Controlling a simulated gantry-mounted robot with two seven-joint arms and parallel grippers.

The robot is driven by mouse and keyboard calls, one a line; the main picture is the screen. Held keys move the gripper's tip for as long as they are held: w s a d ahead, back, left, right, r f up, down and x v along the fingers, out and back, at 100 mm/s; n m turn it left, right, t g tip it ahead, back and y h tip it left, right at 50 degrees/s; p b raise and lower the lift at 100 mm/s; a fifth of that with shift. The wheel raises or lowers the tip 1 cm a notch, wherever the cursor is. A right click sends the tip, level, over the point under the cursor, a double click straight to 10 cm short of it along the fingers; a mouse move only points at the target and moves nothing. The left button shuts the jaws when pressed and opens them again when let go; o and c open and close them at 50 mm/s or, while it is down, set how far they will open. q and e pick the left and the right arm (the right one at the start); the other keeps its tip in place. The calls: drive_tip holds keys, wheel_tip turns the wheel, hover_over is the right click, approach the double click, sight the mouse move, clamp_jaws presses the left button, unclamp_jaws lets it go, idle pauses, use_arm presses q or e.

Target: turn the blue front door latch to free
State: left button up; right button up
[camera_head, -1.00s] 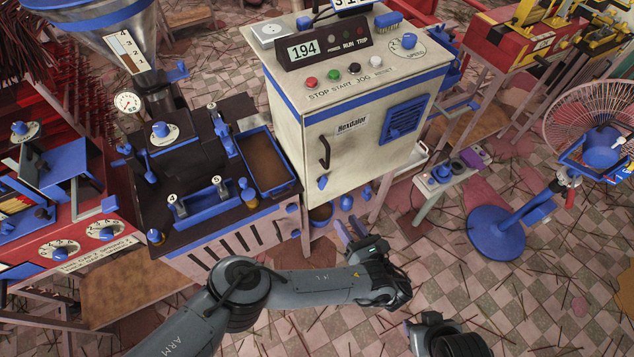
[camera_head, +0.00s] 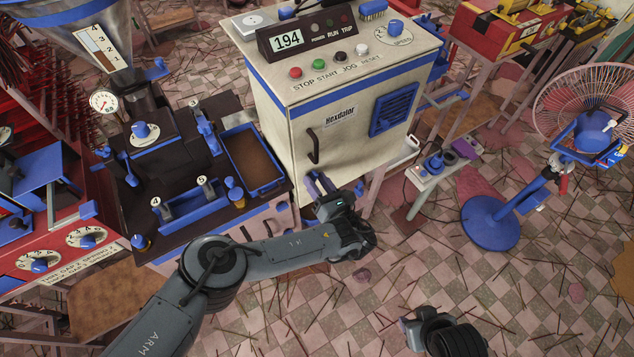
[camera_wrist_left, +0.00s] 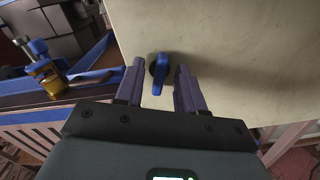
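The blue front door latch (camera_wrist_left: 160,72) is on the pale cabinet door (camera_wrist_left: 225,55). In the left wrist view its handle hangs down, nearly upright in the picture. My left gripper (camera_wrist_left: 160,68) is open, with one finger on each side of the latch and a visible gap to each.
The extruder bench (camera_head: 190,225) with blue parts stands left of the cabinet. A small side table (camera_head: 440,170) and a fan (camera_head: 590,120) stand to the right. The tiled floor in front, strewn with sticks, is otherwise largely open.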

use_arm(q)
drive_tip(key=shift+w, duration=0.2)
clamp_jaws()
drive_tip(key=shift+n, duration=0.3)
drive_tip(key=n, duration=0.4)
drive_tip(key=shift+s+a+n, duration=0.1)
drive_tip(key=shift+a+n, duration=0.05)
drive_tip(key=shift+n, duration=0.15)
drive_tip(key=n, duration=0.6)
drive_tip(key=shift+a+f+b, duration=0.1)
drive_tip(key=shift+b, duration=0.3)
drive_tip(key=shift+n, duration=0.3)
